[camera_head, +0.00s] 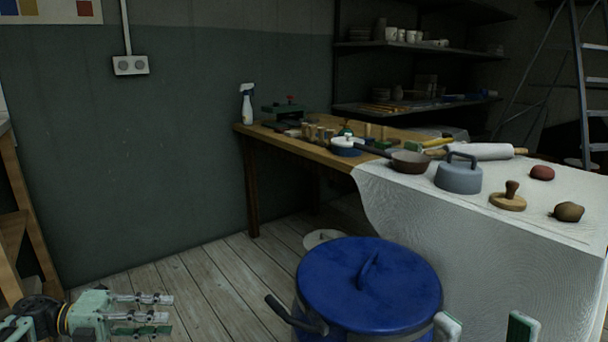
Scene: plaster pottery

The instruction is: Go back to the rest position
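My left gripper (150,315) is at the bottom left corner, pointing right over the wooden floor. Its fingers look spread apart, with nothing between them. My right gripper (484,328) shows only as two green and white fingertips at the bottom edge, in front of the white-covered table. The fingertips are well apart and nothing is seen between them. The rest of the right gripper is below the picture.
A blue lidded bin (370,285) stands low between my grippers. The white cloth (480,230) covers the table's near end, with a grey lidded pot (458,177), a brown pan (410,162) and a wooden stamp (508,198). The floor (215,295) left of the bin is clear.

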